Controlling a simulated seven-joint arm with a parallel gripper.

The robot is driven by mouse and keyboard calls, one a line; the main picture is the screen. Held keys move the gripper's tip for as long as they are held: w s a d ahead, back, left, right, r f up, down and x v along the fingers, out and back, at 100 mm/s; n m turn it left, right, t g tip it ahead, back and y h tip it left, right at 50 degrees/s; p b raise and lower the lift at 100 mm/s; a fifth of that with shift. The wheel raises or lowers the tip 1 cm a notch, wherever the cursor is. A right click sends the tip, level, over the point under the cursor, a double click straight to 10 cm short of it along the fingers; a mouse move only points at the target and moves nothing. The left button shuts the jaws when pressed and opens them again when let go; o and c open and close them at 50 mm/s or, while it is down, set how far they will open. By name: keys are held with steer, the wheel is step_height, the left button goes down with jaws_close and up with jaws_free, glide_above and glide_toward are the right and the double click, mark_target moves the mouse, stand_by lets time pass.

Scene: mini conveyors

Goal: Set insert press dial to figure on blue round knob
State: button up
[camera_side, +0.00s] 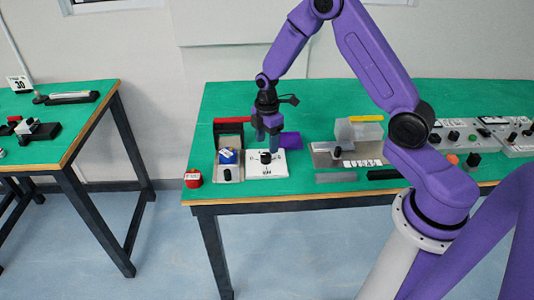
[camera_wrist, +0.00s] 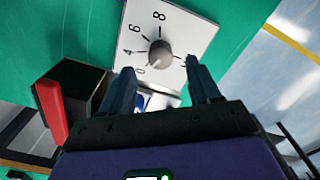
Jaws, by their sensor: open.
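The dial is a white square plate (camera_side: 268,171) with a dark round knob (camera_side: 266,157), on the table's front left part. In the wrist view the plate (camera_wrist: 195,32) shows black figures, among them 0, 4, 6 and 8, around a grey knob (camera_wrist: 160,53). The knob's pointer setting is unclear. The blue round knob (camera_side: 228,156) sits in the unit left of the plate. It bears a white label whose figure is too small to read. My gripper (camera_side: 267,133) is open above the dial plate. In the wrist view its fingertips (camera_wrist: 159,66) stand apart, with the dial knob between and beyond them.
A dark unit with a red bar (camera_side: 232,120) stands left of the dial; the red bar (camera_wrist: 52,110) also shows in the wrist view. A red knob (camera_side: 193,178) sits at the table's left corner. Metal fixtures (camera_side: 345,152) stand to the right.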

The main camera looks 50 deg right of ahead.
mark_target(267, 155)
steer(key=shift+f, duration=2.8)
steer(key=c, duration=1)
